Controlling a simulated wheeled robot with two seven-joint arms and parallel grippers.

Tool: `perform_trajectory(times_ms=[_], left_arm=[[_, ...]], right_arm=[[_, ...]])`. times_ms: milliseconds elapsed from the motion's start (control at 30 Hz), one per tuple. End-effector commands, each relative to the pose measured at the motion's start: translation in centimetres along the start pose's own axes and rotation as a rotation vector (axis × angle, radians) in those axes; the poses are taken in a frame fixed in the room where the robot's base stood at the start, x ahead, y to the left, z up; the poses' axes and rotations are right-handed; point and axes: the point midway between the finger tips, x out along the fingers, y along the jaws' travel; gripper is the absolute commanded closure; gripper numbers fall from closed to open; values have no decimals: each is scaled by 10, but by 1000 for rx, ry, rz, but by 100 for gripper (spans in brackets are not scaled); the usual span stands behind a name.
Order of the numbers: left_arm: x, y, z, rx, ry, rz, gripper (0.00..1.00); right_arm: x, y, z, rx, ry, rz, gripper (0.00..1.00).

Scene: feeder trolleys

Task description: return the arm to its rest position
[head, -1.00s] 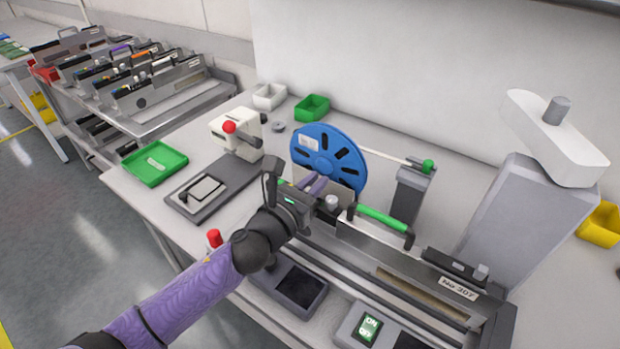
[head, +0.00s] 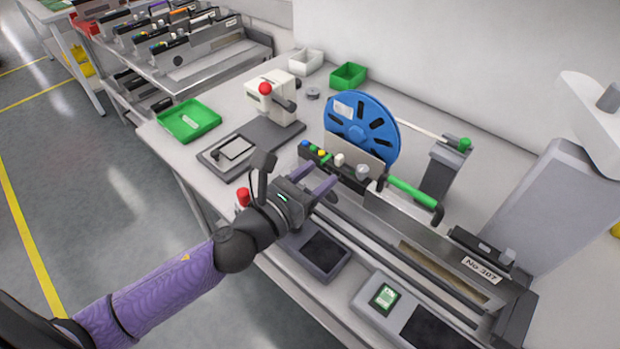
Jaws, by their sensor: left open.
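My left arm comes in from the lower left with a purple sleeve. My left gripper (head: 322,190) is open and empty, its two purple fingers pointing right. It is in front of the near end of the feeder (head: 415,222) with the green handle and the label No 307. Colored buttons on the feeder's end show just behind the fingers. I cannot tell whether the fingers touch anything. My right gripper is not in view.
A blue reel (head: 361,129) stands behind the feeder. A red knob (head: 243,196) is close to my left wrist. A green tray (head: 188,120) and a white press (head: 274,98) stand to the left. A trolley (head: 215,70) with feeders is at the back left. The floor at left is clear.

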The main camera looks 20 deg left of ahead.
Motion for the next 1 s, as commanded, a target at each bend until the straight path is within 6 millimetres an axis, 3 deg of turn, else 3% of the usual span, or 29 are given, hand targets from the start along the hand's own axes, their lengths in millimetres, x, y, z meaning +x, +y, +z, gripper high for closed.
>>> perform_trajectory(times_ms=[200, 633, 667, 733, 833, 900, 1000], left_arm=[[-18, 0, 0, 1, 0, -1, 47], [-19, 1, -1, -55, 4, 23, 47], [-20, 4, -2, -133, 9, 57, 47], [-30, 13, -10, -467, 26, 204, 47], [-58, 24, -39, -1097, 38, 511, 47], [-82, 22, -62, -1480, 27, 732, 47], [-116, 8, -89, -1907, -13, 1042, 47]], right_arm=[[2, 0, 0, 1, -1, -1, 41], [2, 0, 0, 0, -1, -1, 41], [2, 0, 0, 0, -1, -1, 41], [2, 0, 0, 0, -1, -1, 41], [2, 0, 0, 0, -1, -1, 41], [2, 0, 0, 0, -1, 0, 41], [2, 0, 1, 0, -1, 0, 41]])
